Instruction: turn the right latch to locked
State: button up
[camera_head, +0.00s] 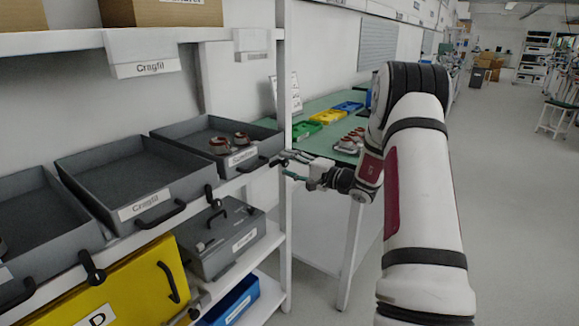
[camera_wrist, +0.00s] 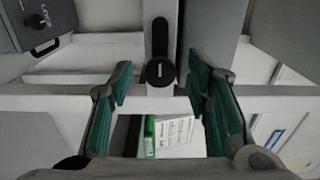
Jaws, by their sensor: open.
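The right latch (camera_wrist: 160,50) is a black lever with a round pivot on the white shelf edge. In the wrist view its lever points straight up the picture. It also shows in the head view (camera_head: 278,160), small and partly crowded by my fingertips. My gripper (camera_head: 289,165) is open and empty, with its green-padded fingers facing the shelf edge. In the wrist view the two fingers (camera_wrist: 163,85) stand left and right of the latch, with a gap on each side. I cannot see any contact.
Two more black latches, a middle one (camera_head: 210,196) and a left one (camera_head: 92,268), sit along the same shelf edge. A grey tray (camera_head: 180,132) holding copper-coloured parts stands behind the right latch. A white shelf post (camera_head: 287,230) rises close to my gripper. The aisle floor (camera_head: 515,220) is clear.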

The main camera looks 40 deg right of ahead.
jog(key=shift+w, duration=0.15)
grip_shut()
